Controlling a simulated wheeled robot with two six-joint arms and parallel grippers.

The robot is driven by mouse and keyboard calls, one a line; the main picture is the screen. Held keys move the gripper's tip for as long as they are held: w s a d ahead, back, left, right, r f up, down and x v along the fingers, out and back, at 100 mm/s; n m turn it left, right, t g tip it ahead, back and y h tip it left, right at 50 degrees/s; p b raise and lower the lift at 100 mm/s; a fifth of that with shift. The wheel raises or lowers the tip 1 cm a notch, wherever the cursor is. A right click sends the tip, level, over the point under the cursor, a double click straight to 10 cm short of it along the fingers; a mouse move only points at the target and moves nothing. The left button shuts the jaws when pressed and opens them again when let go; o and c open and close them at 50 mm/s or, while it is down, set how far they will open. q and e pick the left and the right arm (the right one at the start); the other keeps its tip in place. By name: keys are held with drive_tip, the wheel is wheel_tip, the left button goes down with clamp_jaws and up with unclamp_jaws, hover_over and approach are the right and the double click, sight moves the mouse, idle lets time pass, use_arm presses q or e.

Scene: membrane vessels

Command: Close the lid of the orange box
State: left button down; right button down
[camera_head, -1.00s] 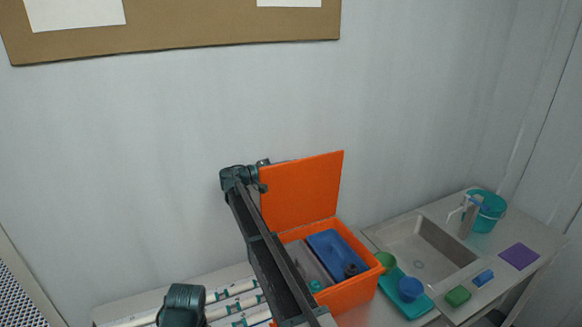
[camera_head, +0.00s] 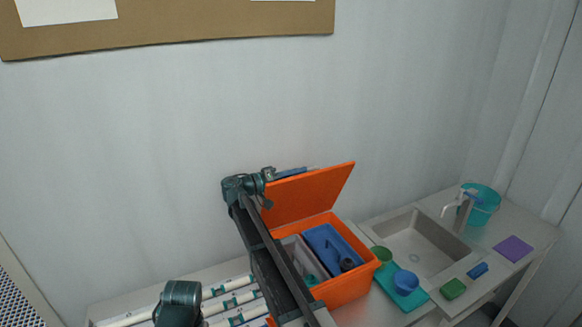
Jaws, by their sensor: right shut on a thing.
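The orange box (camera_head: 345,289) stands on the counter with its lid hinged at the back. Inside the box are a blue container (camera_head: 333,247) and a grey one (camera_head: 300,256). My left gripper is not in view; only a dark part of my left arm shows at the bottom.
White tubes (camera_head: 228,302) lie left of the box. To the right are a teal tray (camera_head: 389,285) with a blue bowl (camera_head: 405,282), a green cup (camera_head: 381,255), a sink (camera_head: 420,240), a teal bucket (camera_head: 482,207), sponges and a purple cloth (camera_head: 514,248). The wall is behind.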

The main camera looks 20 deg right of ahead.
drive_tip(key=s+f+m+b, duration=0.1)
drive_tip(key=s+f+b, duration=0.1)
drive_tip(key=s, duration=0.4)
drive_tip(key=shift+s+d+f+m, duration=0.25)
drive_tip(key=shift+s+m, duration=0.15)
drive_tip(key=c, duration=0.8)
unclamp_jaws()
drive_tip(key=shift+c, duration=0.2)
drive_tip(key=s+a, duration=0.1)
drive_tip(key=a, duration=1.2)
drive_tip(key=shift+a, duration=0.4)
